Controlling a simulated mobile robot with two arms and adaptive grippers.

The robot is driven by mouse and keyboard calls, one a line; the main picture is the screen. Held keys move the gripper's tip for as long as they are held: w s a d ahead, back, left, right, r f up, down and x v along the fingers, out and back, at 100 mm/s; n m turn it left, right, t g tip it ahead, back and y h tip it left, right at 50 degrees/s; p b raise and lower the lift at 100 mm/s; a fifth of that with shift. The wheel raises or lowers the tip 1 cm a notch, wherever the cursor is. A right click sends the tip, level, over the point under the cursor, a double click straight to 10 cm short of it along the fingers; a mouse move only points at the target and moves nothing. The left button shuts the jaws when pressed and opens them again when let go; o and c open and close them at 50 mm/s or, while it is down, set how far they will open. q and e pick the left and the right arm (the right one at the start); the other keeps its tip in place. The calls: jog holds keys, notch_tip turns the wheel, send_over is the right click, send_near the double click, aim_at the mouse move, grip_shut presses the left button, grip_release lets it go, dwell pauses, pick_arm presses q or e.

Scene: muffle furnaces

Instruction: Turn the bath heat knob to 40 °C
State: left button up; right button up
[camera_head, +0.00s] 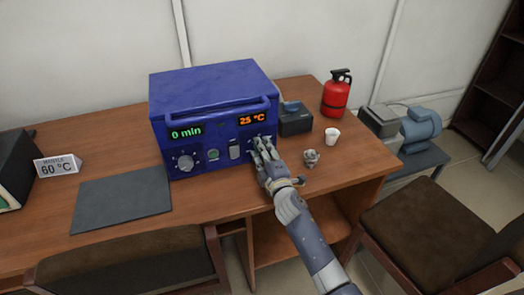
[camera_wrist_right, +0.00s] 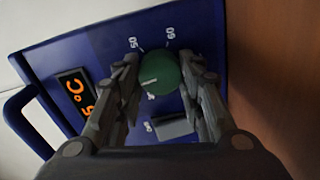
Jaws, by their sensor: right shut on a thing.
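The blue bath unit (camera_head: 215,82) stands on the wooden desk. Its orange display (camera_head: 252,119) reads 25 °C, and part of it shows in the right wrist view (camera_wrist_right: 75,94). The heat knob (camera_wrist_right: 158,72) is round and green with a white pointer line, between printed scale numbers such as 50 and 60. In the head view it is hidden behind my right gripper (camera_head: 261,146). In the right wrist view, my right gripper (camera_wrist_right: 165,72) has one finger on each side of the knob and is shut on it. My left gripper is not in view.
The unit's front also has a green 0 min display (camera_head: 186,133), a grey dial (camera_head: 186,162) and a handle bar (camera_head: 212,119). A grey mat (camera_head: 122,204) lies at left.

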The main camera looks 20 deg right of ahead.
jog(key=shift+m, duration=0.8)
jog(key=o, duration=1.1)
jog(key=shift+c, duration=0.2)
jog(key=s, duration=1.2)
jog(key=shift+d, duration=0.2)
